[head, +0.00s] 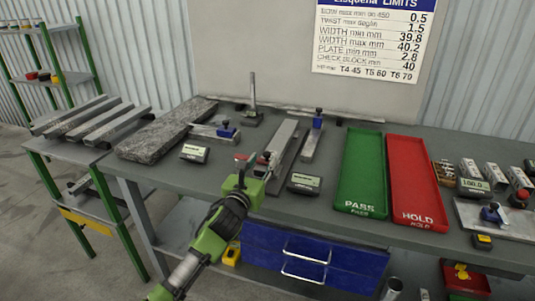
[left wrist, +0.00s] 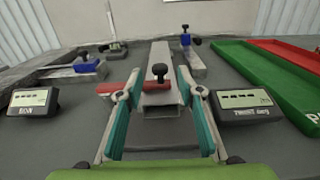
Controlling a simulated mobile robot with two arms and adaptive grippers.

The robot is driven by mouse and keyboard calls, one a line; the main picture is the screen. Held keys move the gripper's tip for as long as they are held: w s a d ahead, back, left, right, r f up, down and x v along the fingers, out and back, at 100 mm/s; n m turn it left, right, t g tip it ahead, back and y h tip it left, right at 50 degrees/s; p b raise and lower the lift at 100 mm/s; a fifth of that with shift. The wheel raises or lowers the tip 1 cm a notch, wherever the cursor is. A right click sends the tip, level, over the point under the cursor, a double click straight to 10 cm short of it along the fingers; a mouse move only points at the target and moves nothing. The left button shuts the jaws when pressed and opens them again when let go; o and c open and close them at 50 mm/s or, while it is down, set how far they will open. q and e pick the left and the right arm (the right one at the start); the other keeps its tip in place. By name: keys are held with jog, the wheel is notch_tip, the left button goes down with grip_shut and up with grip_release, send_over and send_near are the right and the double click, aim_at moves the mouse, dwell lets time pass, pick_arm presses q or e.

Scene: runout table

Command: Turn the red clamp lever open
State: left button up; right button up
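The red clamp lever (left wrist: 122,86) lies across the left side of the steel fixture (left wrist: 158,112) in the left wrist view, pointing left. A black knob (left wrist: 160,70) stands on the fixture beside it. My left gripper (left wrist: 159,95) is open, its teal-padded fingers spread either side of the fixture's near end. The left fingertip is close to the lever and overlaps it in view; I cannot tell whether they touch. In the head view the left gripper (head: 256,166) is at the fixture's near end and partly hides the lever. My right gripper is not in view.
Small digital displays (head: 194,153) (head: 304,184) stand on both sides of the fixture. A green PASS tray (head: 362,170) and a red HOLD tray (head: 418,180) lie to the right. A granite block (head: 165,130) is to the left. Blue drawers (head: 310,262) hang below the table.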

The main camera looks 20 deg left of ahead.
aim_at(266, 156)
pick_arm(q)
jog(key=shift+w+d, duration=0.1)
jog(key=shift+w, duration=2.45)
grip_shut()
